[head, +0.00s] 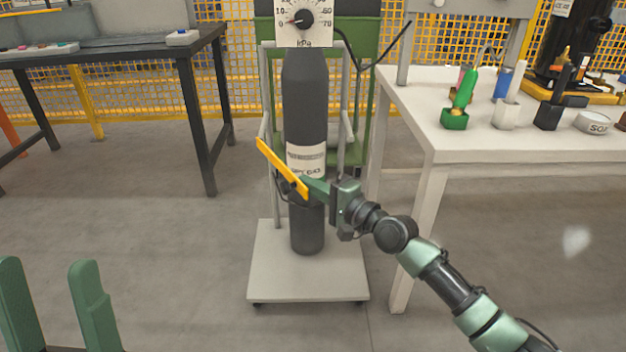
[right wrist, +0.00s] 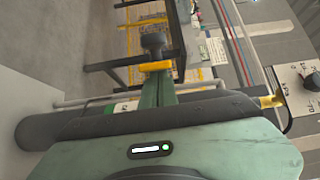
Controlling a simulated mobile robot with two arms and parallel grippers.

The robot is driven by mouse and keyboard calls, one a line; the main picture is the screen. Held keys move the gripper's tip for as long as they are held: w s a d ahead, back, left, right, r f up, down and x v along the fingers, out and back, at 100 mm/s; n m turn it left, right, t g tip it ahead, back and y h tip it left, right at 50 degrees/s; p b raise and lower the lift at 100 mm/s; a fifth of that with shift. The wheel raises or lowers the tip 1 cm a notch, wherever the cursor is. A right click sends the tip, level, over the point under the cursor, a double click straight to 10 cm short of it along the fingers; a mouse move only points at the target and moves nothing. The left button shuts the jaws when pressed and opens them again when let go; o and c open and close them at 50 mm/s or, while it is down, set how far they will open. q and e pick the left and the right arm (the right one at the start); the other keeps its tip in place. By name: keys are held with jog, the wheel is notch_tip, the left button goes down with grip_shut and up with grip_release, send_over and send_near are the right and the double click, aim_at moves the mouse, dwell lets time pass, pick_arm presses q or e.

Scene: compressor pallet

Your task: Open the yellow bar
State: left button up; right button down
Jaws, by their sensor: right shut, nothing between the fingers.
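The yellow bar (head: 280,166) slants down to the right across the front of a dark gas cylinder (head: 305,100) on a wheeled cart. The bar's left end stands out beyond the cylinder's left side. My right gripper (head: 312,186) is shut and empty, its tips at the bar's lower right end. In the right wrist view the shut fingers (right wrist: 158,80) reach to the yellow bar (right wrist: 155,66), with a dark knob-like part just beyond it. I cannot tell whether they touch. My left gripper (head: 50,300) is at the lower left, fingers apart, empty.
The cart's pale base (head: 307,285) stands on open grey floor. A white table (head: 480,150) with tools and holders is on the right, close to my right arm. A dark table (head: 120,50) is at the left. A pressure gauge (head: 303,20) sits above the cylinder.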

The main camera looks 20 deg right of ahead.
aim_at(286, 191)
jog(key=shift+s+a+r+p, duration=0.1)
jog(key=shift+s+a+p, duration=0.05)
jog(key=shift+a+p, duration=0.4)
jog(key=shift+s+a+r+p, duration=0.1)
jog(key=shift+s+a+p, duration=0.05)
jog(key=shift+a+p, duration=0.3)
pick_arm(q)
jog(key=w+d+f+g+y+p, duration=0.2)
jog(key=w+f+g+y, duration=0.1)
jog(key=w+f+g, duration=0.65)
pick_arm(e)
jog(key=shift+s+a, duration=0.2)
jog(key=shift+a, duration=0.75)
jog(key=shift+s+a+p, duration=0.1)
jog(key=shift+a+p, duration=0.4)
jog(key=shift+a, duration=0.45)
pick_arm(q)
notch_tip(286, 191, down, 14)
jog(key=a+g+y+p, duration=0.1)
jog(key=a+g+y, duration=0.1)
jog(key=g, duration=0.5)
jog(key=shift+a+f+y, duration=0.15)
jog(key=shift+a+y, duration=0.25)
jog(key=shift+a, duration=0.05)
pick_arm(e)
jog(key=a, duration=0.2)
jog(key=shift+s+a+f, duration=0.1)
jog(key=shift+a+f, duration=0.1)
jog(key=shift+a, duration=0.1)
